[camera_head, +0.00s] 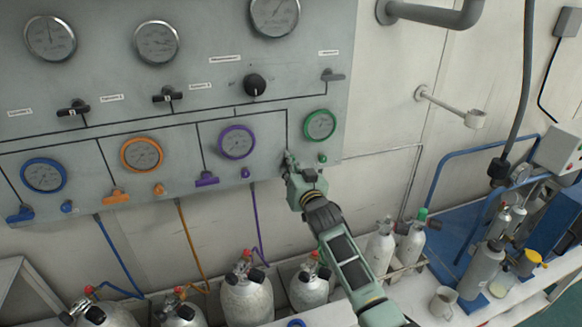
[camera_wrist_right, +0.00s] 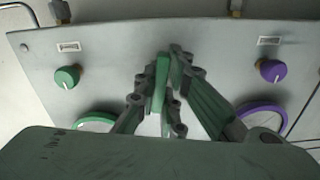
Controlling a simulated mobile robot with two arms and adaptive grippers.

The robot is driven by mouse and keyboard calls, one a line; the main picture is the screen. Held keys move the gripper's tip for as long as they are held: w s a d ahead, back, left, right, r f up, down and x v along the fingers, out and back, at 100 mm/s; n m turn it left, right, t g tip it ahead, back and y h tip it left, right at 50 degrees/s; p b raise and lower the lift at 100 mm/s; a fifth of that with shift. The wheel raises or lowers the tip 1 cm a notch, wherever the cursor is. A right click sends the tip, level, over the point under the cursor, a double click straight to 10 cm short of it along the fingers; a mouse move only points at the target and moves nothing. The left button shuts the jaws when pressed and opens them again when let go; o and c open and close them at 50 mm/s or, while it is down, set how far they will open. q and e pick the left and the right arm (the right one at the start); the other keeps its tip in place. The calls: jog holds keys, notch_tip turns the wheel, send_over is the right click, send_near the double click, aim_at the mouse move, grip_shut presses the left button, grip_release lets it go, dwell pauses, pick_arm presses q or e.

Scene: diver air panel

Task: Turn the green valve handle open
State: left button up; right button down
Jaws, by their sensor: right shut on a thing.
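The green valve handle (camera_wrist_right: 162,78) shows in the right wrist view as a narrow green bar, upright in that picture. My right gripper (camera_wrist_right: 167,92) is shut on it, with a finger on each side. In the head view my right gripper (camera_head: 290,158) is at the panel's lower right, below and left of the green-rimmed gauge (camera_head: 320,125), and hides most of the handle. A small green knob (camera_head: 322,158) sits just right of the gripper; it also shows in the wrist view (camera_wrist_right: 67,77). My left gripper is not in view.
The grey panel (camera_head: 200,90) also carries blue (camera_head: 20,214), orange (camera_head: 116,197) and purple (camera_head: 207,179) handles to the left. The purple knob (camera_wrist_right: 273,71) is right of my fingers in the wrist view. Gas cylinders (camera_head: 247,297) stand below the panel.

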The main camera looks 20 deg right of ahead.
jog(key=shift+f, duration=0.15)
jog(key=c, duration=1.8)
grip_release()
jog(key=shift+c, duration=0.2)
jog(key=s, duration=1.2)
jog(key=shift+d, duration=0.2)
